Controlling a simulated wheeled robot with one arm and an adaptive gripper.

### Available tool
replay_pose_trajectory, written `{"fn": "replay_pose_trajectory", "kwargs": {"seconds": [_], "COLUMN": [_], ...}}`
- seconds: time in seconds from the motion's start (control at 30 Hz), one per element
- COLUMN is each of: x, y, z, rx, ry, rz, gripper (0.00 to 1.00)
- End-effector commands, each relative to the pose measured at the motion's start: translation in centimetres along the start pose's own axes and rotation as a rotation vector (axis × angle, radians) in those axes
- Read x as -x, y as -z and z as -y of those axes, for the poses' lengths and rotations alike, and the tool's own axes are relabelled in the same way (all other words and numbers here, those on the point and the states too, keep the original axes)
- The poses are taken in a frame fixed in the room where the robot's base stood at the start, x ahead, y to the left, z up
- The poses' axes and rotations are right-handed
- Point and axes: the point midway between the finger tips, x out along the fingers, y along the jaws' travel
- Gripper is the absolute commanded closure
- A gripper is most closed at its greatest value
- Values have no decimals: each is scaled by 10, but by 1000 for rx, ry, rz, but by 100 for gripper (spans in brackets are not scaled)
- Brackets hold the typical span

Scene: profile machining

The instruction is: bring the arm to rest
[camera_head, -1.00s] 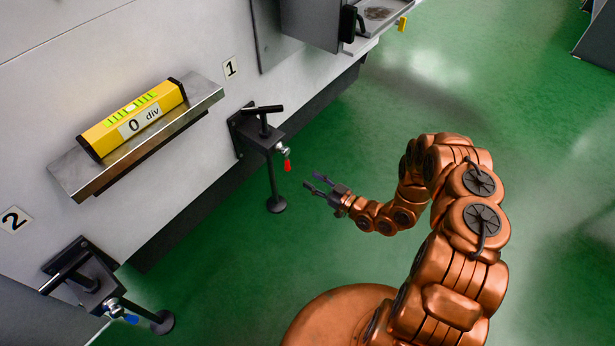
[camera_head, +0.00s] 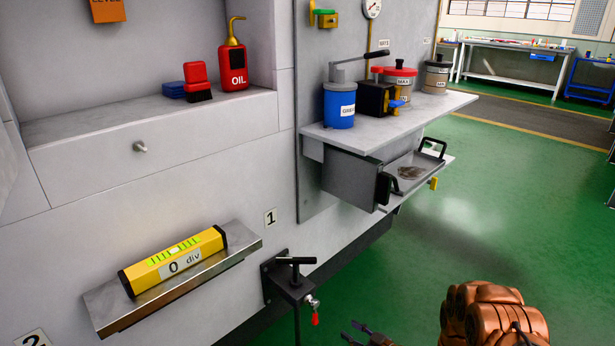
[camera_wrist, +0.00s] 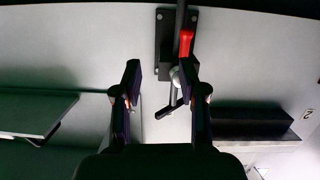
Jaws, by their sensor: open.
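My gripper (camera_head: 362,333) shows at the bottom edge of the head view, with only its dark fingers in sight. In the wrist view my gripper (camera_wrist: 162,85) has its two fingers apart, with nothing between them touching either one. Beyond the fingers is the levelling foot bracket by plate 1, with a black handle and a red-tipped valve (camera_wrist: 186,42). In the head view this bracket (camera_head: 290,285) is left of my gripper and apart from it. Part of my copper arm (camera_head: 492,318) is at the bottom right; the rest is out of frame.
A yellow level (camera_head: 175,262) marked "0 div" lies on a metal ledge (camera_head: 110,312). A shelf (camera_head: 455,101) holds a blue container (camera_head: 339,105) and several pots. A tray (camera_head: 425,165) sits below. A red oil can (camera_head: 233,65) stands in a recess. Green floor at right is clear.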

Motion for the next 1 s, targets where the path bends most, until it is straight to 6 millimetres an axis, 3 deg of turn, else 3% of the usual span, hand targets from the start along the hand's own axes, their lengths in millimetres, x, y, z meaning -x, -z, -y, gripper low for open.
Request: {"fn": "replay_pose_trajectory", "kwargs": {"seconds": [0.03, 0.37, 0.6, 0.8, 1.0], "x": [4, 41, 82, 123, 167], "y": [12, 51, 102, 151, 208], "z": [-14, -90, -136, -160, -171], "rx": [28, 127, 155, 143, 101], "ry": [-10, -118, -229, -329, -433], "rz": [54, 386, 590, 744, 872], "gripper": [58, 58, 58, 58, 58]}}
